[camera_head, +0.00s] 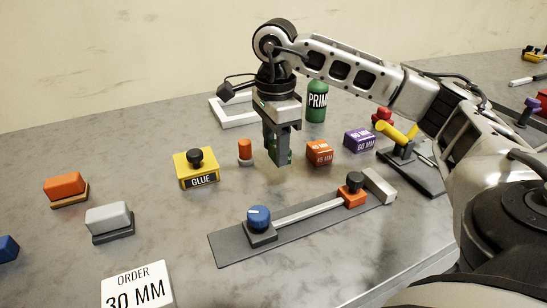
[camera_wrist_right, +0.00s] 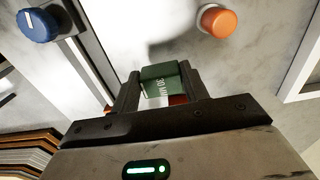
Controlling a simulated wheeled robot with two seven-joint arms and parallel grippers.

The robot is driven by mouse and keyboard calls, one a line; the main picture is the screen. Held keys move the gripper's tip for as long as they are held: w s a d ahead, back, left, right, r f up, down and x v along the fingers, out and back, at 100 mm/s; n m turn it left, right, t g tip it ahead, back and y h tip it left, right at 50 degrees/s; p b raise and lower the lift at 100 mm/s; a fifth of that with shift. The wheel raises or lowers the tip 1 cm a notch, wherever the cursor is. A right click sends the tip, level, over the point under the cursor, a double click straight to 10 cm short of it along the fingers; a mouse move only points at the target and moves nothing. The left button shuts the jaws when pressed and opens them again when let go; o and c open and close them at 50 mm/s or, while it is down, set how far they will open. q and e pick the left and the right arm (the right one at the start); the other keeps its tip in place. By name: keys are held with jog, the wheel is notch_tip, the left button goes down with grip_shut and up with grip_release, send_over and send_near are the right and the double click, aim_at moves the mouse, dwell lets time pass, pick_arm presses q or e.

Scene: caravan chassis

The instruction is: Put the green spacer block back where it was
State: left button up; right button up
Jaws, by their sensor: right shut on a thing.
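The green spacer block (camera_head: 284,153) is held between the fingers of my right gripper (camera_head: 283,154), which points down. An orange spacer block (camera_head: 319,152) stands just right of the gripper, and a purple 60 MM block (camera_head: 359,140) stands farther right. My left gripper is not in view.
An orange-topped peg (camera_head: 245,152) and a yellow glue station (camera_head: 196,170) stand left of the gripper. A measuring jig (camera_head: 230,245) with a blue knob (camera_head: 259,218) lies in front. A green bottle (camera_head: 317,103) and white frame (camera_head: 222,112) are behind. An order card (camera_head: 137,287) reads 30 MM.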

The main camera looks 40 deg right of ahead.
aim_at(273, 159)
jog(key=shift+w+d+f, duration=0.1)
jog(key=shift+w+f, duration=0.15)
jog(key=shift+f, duration=0.1)
jog(key=shift+w+f, duration=0.15)
jog(key=shift+f, duration=1.55)
jog(key=shift+f, duration=0.1)
jog(key=shift+f, duration=0.15)
jog(key=o, duration=1.1)
jog(key=shift+c, duration=0.2)
notch_tip(273, 159, up, 12)
jog(key=shift+r+p, duration=0.25)
jog(key=shift+p, duration=0.45)
